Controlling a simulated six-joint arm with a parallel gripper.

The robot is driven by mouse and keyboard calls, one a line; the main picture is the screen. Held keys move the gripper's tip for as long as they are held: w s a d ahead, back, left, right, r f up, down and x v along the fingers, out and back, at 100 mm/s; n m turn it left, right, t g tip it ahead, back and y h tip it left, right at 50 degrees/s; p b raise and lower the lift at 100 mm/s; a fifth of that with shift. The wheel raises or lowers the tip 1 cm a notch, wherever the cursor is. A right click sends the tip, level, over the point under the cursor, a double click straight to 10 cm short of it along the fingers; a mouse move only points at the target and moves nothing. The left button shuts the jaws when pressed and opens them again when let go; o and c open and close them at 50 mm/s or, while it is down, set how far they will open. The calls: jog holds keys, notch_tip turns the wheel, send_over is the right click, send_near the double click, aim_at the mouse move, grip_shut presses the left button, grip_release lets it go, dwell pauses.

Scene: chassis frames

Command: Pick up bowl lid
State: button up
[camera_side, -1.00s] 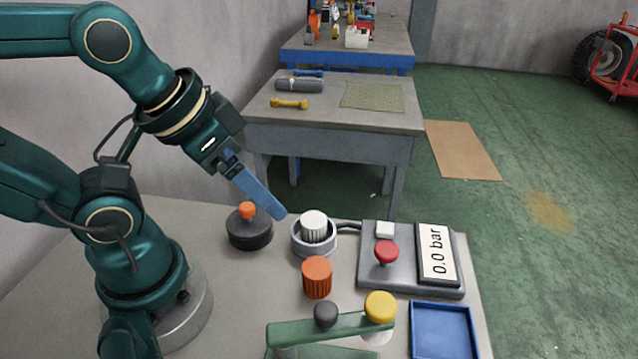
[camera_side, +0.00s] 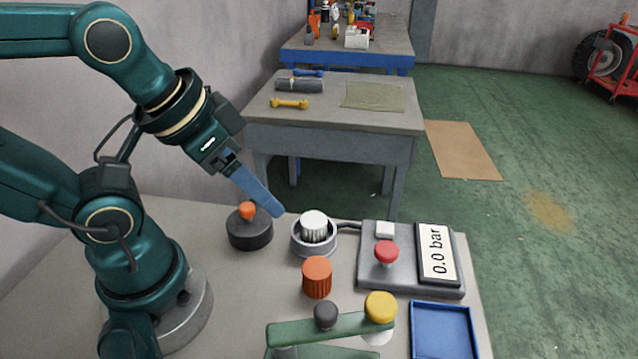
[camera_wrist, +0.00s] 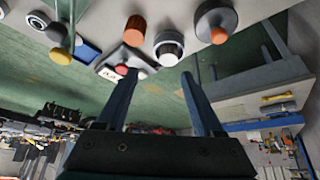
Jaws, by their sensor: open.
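The likely bowl lid is a dark round piece with an orange knob on top (camera_side: 250,231), lying on the table near my arm's base. It also shows at the top of the wrist view (camera_wrist: 214,16). My gripper (camera_side: 276,210) hangs tilted in the air, its blue fingers just above and to the right of the lid in the side view. In the wrist view its two fingers (camera_wrist: 158,80) stand apart with nothing between them. The gripper is not touching the lid. A pale grey bowl-like ring (camera_side: 300,246) with a white ribbed cap in it stands right of the lid.
An orange ribbed cap (camera_side: 317,278) stands in front of the ring. A grey panel with a red button (camera_side: 386,251) and a 0.0 bar display is at right. A green lever fixture (camera_side: 345,327) and a blue tray (camera_side: 413,330) lie at the front.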

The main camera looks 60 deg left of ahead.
jog(key=m+g, duration=0.6)
send_over(245, 205)
notch_tip(245, 205, down, 7)
jog(key=shift+d+r, duration=0.15)
jog(key=shift+f, duration=2.6)
grip_shut()
